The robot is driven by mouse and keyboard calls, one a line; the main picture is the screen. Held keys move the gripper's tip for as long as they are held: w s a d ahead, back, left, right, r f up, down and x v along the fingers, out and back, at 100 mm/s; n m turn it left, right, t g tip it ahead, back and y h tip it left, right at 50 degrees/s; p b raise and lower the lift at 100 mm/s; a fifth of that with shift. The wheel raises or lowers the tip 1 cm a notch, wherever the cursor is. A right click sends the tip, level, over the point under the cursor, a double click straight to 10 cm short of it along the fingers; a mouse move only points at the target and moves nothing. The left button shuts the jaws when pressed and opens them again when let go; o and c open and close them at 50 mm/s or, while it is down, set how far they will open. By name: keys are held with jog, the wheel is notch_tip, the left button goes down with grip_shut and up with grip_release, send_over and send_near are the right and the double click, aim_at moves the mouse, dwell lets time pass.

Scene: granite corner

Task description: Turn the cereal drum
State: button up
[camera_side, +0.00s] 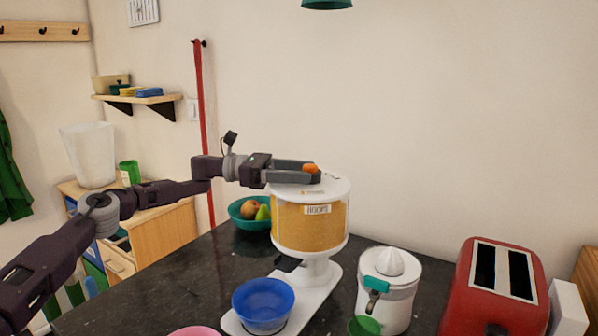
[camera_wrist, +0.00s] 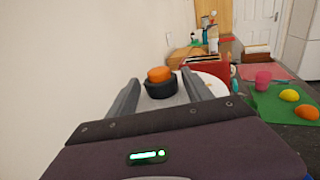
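The cereal drum (camera_side: 310,225) is a clear cylinder of tan cereal with a white lid and a label reading HOOPS. It stands on a white base. On its lid is a knob with an orange top and dark base (camera_wrist: 160,83); in the side view only its orange top (camera_side: 310,168) shows clearly. My gripper (camera_side: 312,172) is level just above the lid, reaching in from the left. In the wrist view my gripper (camera_wrist: 160,76) is open, with one finger on each side of the knob and a small gap at both sides.
A blue bowl (camera_side: 263,303) sits on the base below the drum. A white juicer (camera_side: 392,300) and red toaster (camera_side: 490,290) stand to the right. A teal fruit bowl (camera_side: 242,222) is behind left. A pink bowl (camera_side: 195,331) is at the front edge.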

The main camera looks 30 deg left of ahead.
jog(key=shift+o, duration=0.2)
jog(key=v, duration=0.7)
jog(key=shift+a, duration=0.1)
